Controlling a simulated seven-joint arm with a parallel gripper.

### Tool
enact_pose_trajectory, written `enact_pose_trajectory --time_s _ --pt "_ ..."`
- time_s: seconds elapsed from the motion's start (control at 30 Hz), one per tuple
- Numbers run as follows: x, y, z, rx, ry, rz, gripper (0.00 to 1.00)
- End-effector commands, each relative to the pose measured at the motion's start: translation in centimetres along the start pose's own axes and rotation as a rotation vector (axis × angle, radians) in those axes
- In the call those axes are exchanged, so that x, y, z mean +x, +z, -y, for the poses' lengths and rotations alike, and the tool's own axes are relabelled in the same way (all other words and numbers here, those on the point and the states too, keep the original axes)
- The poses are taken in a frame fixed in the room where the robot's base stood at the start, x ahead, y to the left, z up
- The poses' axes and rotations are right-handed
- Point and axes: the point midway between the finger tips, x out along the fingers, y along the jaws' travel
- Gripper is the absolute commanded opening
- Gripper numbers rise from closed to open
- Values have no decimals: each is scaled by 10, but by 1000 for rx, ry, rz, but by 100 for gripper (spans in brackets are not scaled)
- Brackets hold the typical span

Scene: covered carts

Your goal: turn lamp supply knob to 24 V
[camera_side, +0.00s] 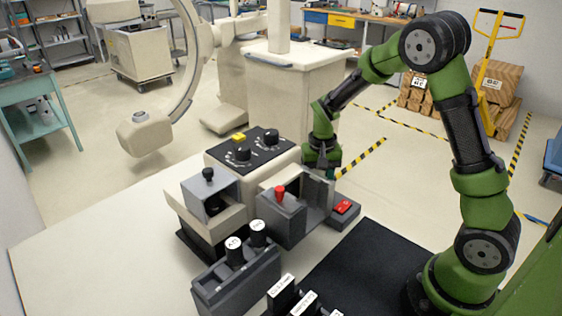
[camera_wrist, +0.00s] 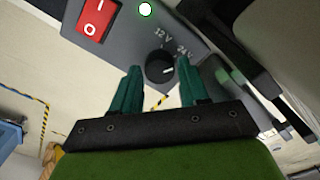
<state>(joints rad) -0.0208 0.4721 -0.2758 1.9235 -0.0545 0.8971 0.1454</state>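The lamp supply knob (camera_wrist: 159,66) is a small round black knob on a grey panel, with "12 V" and "24 V" printed above it in the wrist view. A faint light mark shows at its right side; I cannot tell its setting for sure. My gripper (camera_wrist: 160,80) is open, its teal fingers on the left and right of the knob, with a gap on both sides. Whether the tips reach the knob's depth is unclear. In the side view my gripper (camera_side: 329,173) is low behind the grey housing, and the knob is hidden.
A red rocker switch (camera_wrist: 95,17) and a lit white-green lamp (camera_wrist: 145,9) share the knob's panel. The open grey housing (camera_side: 316,198) stands close to my gripper.

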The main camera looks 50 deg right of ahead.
Motion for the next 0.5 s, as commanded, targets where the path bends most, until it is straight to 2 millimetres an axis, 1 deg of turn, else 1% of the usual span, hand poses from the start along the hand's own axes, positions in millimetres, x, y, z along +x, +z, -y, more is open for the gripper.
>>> enact_pose_trajectory --time_s 0.03,0.1,0.37,0.5 --pt "0 0 0 -1 0 -1 52" --pt "0 0 0 -2 0 -1 61" --pt "0 0 0 -4 1 -1 61" --pt "-9 -1 0 -5 -1 -4 61"
